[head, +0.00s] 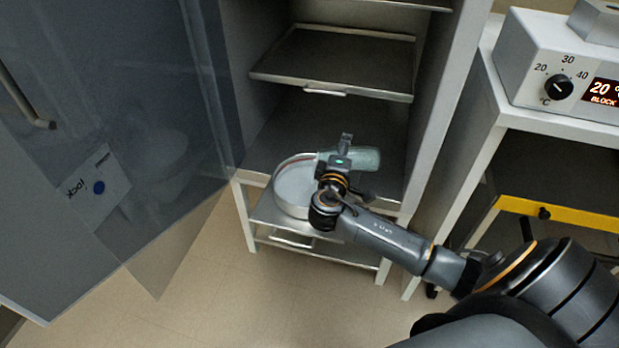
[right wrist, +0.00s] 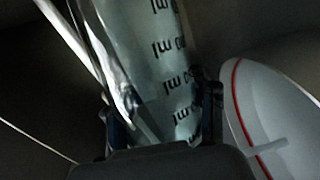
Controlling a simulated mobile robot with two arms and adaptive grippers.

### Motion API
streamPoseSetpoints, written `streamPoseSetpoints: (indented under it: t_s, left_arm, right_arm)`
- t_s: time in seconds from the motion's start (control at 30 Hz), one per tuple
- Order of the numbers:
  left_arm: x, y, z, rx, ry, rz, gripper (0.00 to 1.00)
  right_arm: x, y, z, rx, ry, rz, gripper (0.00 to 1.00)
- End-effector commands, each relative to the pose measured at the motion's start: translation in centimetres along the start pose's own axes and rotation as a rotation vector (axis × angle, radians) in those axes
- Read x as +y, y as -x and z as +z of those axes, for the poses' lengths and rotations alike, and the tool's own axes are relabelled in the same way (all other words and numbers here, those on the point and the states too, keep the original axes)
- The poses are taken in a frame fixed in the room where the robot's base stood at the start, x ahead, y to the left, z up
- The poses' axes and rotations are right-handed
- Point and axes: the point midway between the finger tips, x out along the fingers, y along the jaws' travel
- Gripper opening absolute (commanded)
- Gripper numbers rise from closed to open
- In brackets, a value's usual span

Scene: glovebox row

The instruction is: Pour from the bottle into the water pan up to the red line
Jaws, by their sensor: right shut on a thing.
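My right gripper (head: 342,162) is shut around the clear bottle (head: 368,159), which lies tipped nearly level in the head view. Its left end reaches over the rim of the round white water pan (head: 281,190). In the right wrist view the bottle (right wrist: 150,45), with black ml marks, sits between the fingers of the right gripper (right wrist: 160,115). The pan (right wrist: 290,105) is beside it at the right, with the red line (right wrist: 238,105) curving along its wall. The water level in the pan and any stream cannot be made out. My left gripper is out of view.
The pan is at the front of an open cabinet with metal shelves (head: 345,62) above. A large see-through door (head: 110,130) stands open at the left. A white bench with a dial unit (head: 535,75) and a yellow-edged drawer (head: 560,215) is at the right.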

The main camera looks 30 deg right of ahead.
Motion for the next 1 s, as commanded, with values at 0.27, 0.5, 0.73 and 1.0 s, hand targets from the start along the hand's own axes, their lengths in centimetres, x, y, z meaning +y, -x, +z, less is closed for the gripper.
streamPoseSetpoints:
  t_s: [0.27, 0.5, 0.73, 1.0]
  left_arm:
    - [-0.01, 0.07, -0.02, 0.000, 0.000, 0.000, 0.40]
    - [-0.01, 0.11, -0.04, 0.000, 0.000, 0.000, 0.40]
    - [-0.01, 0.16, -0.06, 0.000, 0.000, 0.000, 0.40]
    - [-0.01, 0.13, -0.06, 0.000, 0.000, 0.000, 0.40]
  right_arm:
    - [0.10, -0.01, -0.05, 0.000, 0.012, 0.007, 0.00]
    - [0.06, 0.00, -0.06, -0.001, 0.024, 0.010, 0.00]
    - [0.02, 0.00, -0.07, -0.001, 0.035, 0.013, 0.00]
    - [-0.02, 0.00, -0.08, -0.002, 0.047, 0.017, 0.00]
